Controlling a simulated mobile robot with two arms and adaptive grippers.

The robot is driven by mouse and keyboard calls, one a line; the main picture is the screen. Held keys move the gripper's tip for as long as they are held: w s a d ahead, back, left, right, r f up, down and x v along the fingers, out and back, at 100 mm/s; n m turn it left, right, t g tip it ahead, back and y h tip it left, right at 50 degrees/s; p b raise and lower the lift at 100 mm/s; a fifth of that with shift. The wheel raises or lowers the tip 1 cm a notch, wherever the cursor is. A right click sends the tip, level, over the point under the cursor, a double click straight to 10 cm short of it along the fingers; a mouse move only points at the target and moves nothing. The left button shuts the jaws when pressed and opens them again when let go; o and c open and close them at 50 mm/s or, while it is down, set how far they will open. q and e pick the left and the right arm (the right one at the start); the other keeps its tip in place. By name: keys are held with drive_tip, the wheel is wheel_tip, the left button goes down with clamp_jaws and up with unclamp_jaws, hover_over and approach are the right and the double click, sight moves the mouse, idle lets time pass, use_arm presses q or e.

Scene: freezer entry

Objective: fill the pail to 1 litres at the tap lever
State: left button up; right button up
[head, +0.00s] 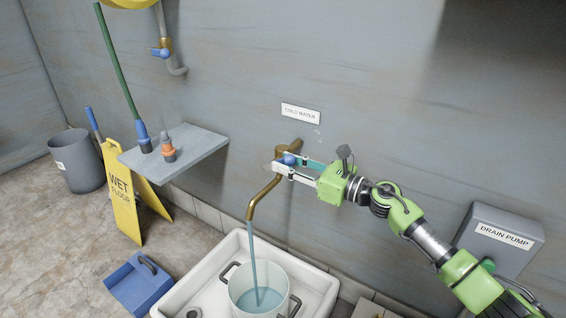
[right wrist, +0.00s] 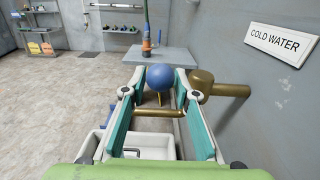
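The white pail (head: 235,287) stands in the white sink basin (head: 195,270), under the brass spout (head: 262,200). A stream of water (head: 254,255) runs from the spout into the pail, and bluish water (head: 262,299) covers its visible bottom. I see no readable level mark. My right gripper (head: 279,161) is at the tap, its fingers apart on either side of the blue lever knob (head: 289,159). In the right wrist view the knob (right wrist: 160,77) sits between the fingertips; firm contact is not clear. My left gripper is not in view.
A grey shelf (head: 190,150) holds hose nozzles left of the tap. A yellow wet-floor sign (head: 122,195), a grey bin (head: 80,165) and a blue dustpan (head: 138,285) stand on the floor at left. A drain pump box (head: 497,240) is on the wall at right.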

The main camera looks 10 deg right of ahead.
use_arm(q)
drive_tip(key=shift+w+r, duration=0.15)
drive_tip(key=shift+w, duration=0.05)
use_arm(e)
drive_tip(key=shift+x, duration=0.8)
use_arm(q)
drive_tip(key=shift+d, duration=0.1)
use_arm(e)
clamp_jaws()
drive_tip(key=shift+f, duration=0.1)
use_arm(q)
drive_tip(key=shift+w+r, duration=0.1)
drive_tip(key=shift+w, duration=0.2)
use_arm(e)
drive_tip(key=shift+f, duration=0.1)
